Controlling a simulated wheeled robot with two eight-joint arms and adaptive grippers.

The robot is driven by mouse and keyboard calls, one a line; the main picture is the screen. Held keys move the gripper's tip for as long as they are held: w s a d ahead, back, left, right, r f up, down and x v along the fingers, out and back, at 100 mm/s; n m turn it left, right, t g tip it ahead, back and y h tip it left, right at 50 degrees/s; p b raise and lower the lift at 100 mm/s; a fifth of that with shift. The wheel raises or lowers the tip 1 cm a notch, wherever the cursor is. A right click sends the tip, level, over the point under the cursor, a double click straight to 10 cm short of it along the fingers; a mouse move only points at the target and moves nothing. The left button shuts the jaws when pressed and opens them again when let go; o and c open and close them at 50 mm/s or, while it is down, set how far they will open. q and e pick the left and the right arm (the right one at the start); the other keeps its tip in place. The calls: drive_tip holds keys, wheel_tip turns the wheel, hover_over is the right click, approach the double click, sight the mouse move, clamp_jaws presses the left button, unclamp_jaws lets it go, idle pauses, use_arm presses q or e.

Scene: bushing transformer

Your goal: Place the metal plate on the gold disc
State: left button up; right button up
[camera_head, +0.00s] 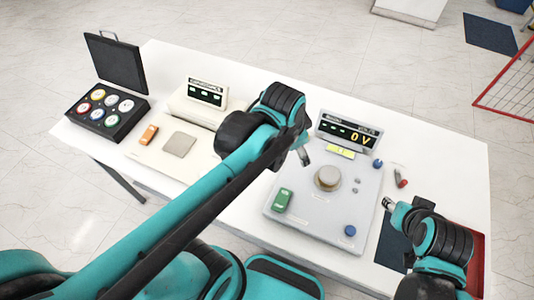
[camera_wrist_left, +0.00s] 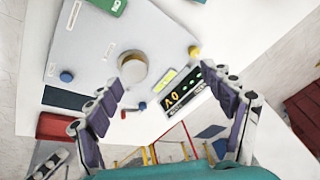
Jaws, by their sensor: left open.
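The gold disc (camera_head: 327,179) is a round tan knob-like piece with a paler top, standing on the grey instrument panel. It also shows in the left wrist view (camera_wrist_left: 133,67). A flat square grey plate (camera_head: 179,145) lies on the cream device to the left; I cannot tell whether it is the metal plate or part of that device. My left gripper (camera_head: 304,157) is above the grey panel, up and left of the disc. In the left wrist view its fingers (camera_wrist_left: 167,84) are spread and empty. My right gripper (camera_head: 388,203) is right of the panel, its fingers too small to read.
The grey panel (camera_head: 300,215) carries a green switch (camera_head: 282,200), blue knobs and a display (camera_head: 346,134) reading 0 V. A cream device with an orange switch (camera_head: 148,134) and an open black case (camera_head: 108,108) of coloured discs stand left. The white table's (camera_head: 440,150) back right is clear.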

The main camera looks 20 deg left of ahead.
use_arm(q)
drive_tip(key=s+a+f+n+t, duration=0.1)
drive_tip(key=s+a+n+t, duration=0.2)
drive_tip(key=s+a+n, duration=0.2)
drive_tip(key=a+n, duration=0.1)
drive_tip(key=n, duration=0.2)
drive_tip(key=shift+s+f+y, duration=0.15)
drive_tip(key=shift+s+y, duration=0.1)
drive_tip(key=shift+y, duration=0.05)
use_arm(e)
drive_tip(key=shift+d, duration=0.1)
use_arm(q)
drive_tip(key=shift+f, duration=0.1)
use_arm(e)
drive_tip(key=shift+w+f, duration=0.1)
wheel_tip(320, 180, down, 12)
drive_tip(key=b, duration=1.2)
drive_tip(key=shift+f, duration=0.1)
use_arm(q)
wheel_tip(320, 180, down, 12)
use_arm(e)
drive_tip(key=shift+r, duration=0.25)
